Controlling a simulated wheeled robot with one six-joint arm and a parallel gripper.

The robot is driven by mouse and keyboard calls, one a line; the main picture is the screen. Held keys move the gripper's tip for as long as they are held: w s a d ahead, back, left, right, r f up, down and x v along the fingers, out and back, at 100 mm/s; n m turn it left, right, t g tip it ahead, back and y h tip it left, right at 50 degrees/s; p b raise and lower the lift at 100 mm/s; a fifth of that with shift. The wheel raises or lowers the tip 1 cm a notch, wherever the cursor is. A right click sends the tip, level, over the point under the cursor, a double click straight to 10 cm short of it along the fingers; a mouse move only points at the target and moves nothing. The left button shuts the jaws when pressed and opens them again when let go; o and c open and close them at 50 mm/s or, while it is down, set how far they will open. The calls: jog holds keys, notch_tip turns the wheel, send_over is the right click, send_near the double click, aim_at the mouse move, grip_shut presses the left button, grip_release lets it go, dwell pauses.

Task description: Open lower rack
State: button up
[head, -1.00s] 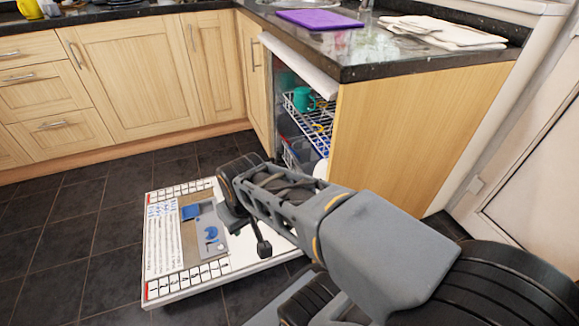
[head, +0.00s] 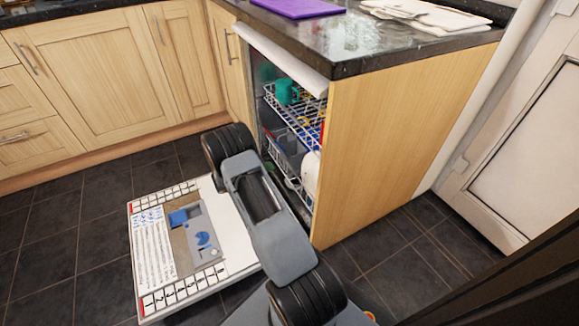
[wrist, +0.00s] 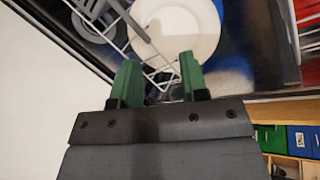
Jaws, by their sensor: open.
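The dishwasher door (head: 150,240) is folded down and lies open, low above the floor. The lower rack (head: 292,182) is inside the dishwasher, under the upper rack (head: 290,112). In the wrist view, the white wire of the lower rack (wrist: 117,42) crosses the top of the picture, with a white plate (wrist: 178,28) in it. My gripper (wrist: 158,75) is open, its green fingers either side of a bit of rack wire. I cannot tell whether they touch it. In the head view my arm hides the gripper.
A teal mug (head: 284,91) is in the upper rack. The dark worktop (head: 345,40) overhangs the dishwasher, and a wooden end panel (head: 395,130) stands to its right. Tiled floor (head: 60,225) is clear at the left.

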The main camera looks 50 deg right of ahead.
aim_at(290, 166)
notch_tip(290, 166, down, 9)
jog(key=w+d+n+t+h, duration=0.1)
jog(key=d+n+t+h, duration=0.15)
jog(key=n, duration=0.55)
jog(key=shift+y, duration=0.35)
jog(key=shift+w+d+f+b, duration=0.2)
jog(key=shift+d+f+b, duration=0.55)
jog(key=shift+d, duration=1.55)
jog(key=shift+w+d+f+b, duration=0.25)
jog(key=shift+d+b, duration=0.75)
jog(key=shift+d, duration=1.25)
jog(key=shift+w+d+f+b, duration=0.15)
jog(key=shift+d+f+b, duration=0.6)
jog(key=shift+d, duration=1.55)
jog(key=shift+r, duration=0.2)
grip_shut()
